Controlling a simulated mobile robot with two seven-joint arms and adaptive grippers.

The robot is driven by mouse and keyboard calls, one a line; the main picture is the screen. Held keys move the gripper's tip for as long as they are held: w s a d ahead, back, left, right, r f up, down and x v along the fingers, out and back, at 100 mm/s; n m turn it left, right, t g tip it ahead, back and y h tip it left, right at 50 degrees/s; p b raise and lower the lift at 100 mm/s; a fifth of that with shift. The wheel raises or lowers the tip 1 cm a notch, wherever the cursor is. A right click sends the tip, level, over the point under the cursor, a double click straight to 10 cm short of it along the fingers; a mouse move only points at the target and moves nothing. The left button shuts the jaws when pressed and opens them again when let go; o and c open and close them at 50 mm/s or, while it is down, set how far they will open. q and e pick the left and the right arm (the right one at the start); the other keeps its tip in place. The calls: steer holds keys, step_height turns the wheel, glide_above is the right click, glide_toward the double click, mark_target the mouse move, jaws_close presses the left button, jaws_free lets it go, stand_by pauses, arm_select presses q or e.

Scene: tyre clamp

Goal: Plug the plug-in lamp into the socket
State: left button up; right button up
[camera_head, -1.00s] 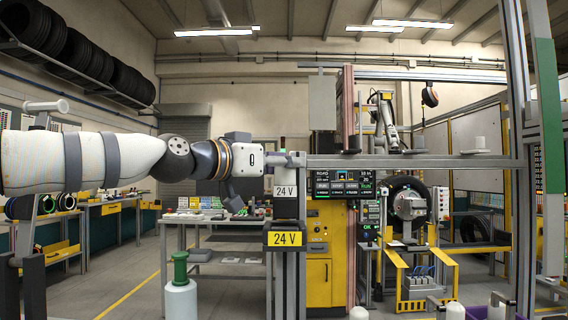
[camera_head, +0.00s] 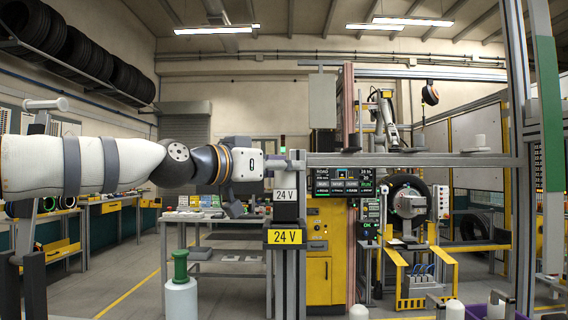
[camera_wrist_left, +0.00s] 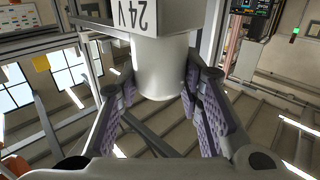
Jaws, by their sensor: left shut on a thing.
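The plug-in lamp (camera_head: 285,208) is upright, with a white "24 V" label on its body. My left gripper (camera_head: 286,165) is shut on its upper part, coming in from the left. In the left wrist view the lamp's white cylinder (camera_wrist_left: 160,66) is between the two purple-padded fingers (camera_wrist_left: 160,95), with the labelled body beyond it. The socket (camera_head: 285,237), with a yellow "24 V" label, is on a grey post directly below the lamp. The lamp's lower end is at the socket's top in the head view; I cannot tell whether it is in the socket. My right gripper is not in view.
A grey horizontal beam (camera_head: 400,160) runs right from beside the gripper. A yellow cabinet (camera_head: 318,258) stands behind the post. A white bottle with a green top (camera_head: 180,292) stands at the lower left. A table (camera_head: 215,218) is behind it.

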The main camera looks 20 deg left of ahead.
mark_target(277, 183)
arm_select(q)
steer(key=shift+f, duration=1.1)
steer(key=shift+f, duration=0.35)
steer(key=shift+f, duration=0.1)
steer(key=o, duration=1.3)
steer(key=v, duration=0.7)
steer(key=shift+s+a, duration=0.1)
steer(key=shift+s, duration=0.1)
